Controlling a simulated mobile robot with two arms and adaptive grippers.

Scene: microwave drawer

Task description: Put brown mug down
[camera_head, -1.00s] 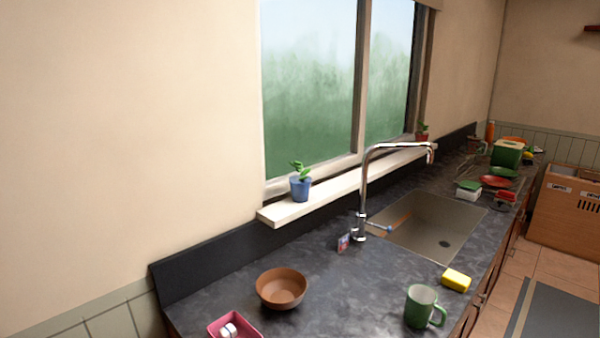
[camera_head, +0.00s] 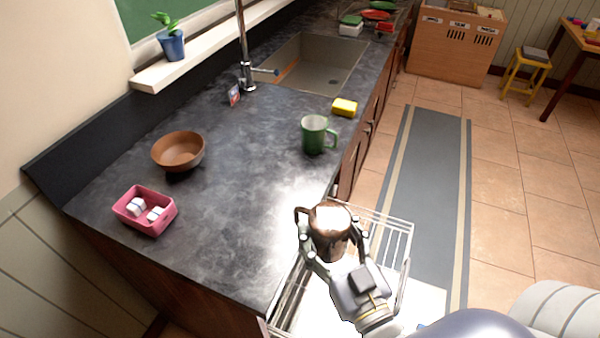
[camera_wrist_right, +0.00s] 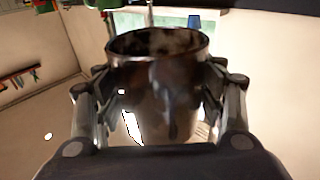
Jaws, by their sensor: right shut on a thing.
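My right gripper (camera_head: 334,250) is shut on the brown mug (camera_head: 330,220). The mug is upright, with its handle to the left in the head view. It is held beside the counter's front edge, over an open wire rack. In the right wrist view the mug (camera_wrist_right: 158,90) fills the middle, between the two fingers (camera_wrist_right: 158,105). The dark stone counter (camera_head: 235,225) lies to the left of the mug. My left gripper is not in view.
A green mug (camera_head: 314,135) and a yellow sponge (camera_head: 345,107) stand near the counter's front edge. A brown bowl (camera_head: 178,150) and a pink tray (camera_head: 146,225) with white items are further left. The wire rack (camera_head: 392,240) sticks out below. Bare counter lies between bowl and edge.

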